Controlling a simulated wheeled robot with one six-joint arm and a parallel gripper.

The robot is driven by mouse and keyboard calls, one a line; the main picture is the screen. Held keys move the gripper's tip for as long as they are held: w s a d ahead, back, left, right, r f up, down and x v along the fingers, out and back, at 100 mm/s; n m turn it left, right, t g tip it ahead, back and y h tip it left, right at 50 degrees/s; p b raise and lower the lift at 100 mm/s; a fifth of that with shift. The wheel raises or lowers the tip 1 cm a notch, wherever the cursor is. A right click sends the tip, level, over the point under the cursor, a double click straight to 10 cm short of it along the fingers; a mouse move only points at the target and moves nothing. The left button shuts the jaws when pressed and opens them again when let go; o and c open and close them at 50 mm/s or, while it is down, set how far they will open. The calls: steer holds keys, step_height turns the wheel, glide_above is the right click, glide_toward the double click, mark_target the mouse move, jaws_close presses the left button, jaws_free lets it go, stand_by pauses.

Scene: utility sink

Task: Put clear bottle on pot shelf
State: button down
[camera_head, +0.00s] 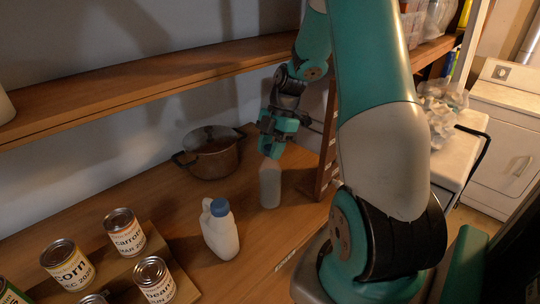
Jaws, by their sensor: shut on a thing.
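The clear bottle (270,184) is a pale, translucent bottle near the right end of the lower wooden shelf. My gripper (271,150) is above it with its fingers closed around the bottle's top. The bottle is upright; I cannot tell whether its base touches the shelf. A dark metal pot (211,158) with handles stands on the same lower shelf (150,203), to the left of and behind the bottle. The bottle's neck is hidden by the gripper.
A white jug with a blue cap (220,232) stands front left of the bottle. Several cans, including a carrots can (125,233), stand at the lower left. An upper shelf (150,82) runs above. A wooden upright (326,150) is close on the right.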

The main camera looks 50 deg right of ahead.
mark_target(270, 177)
steer(key=shift+f+p, duration=0.3)
steer(key=shift+f, duration=1.2)
steer(key=shift+f, duration=0.2)
steer(key=c, duration=0.8)
jaws_free()
steer(key=shift+o, duration=0.2)
steer(key=shift+r, duration=0.1)
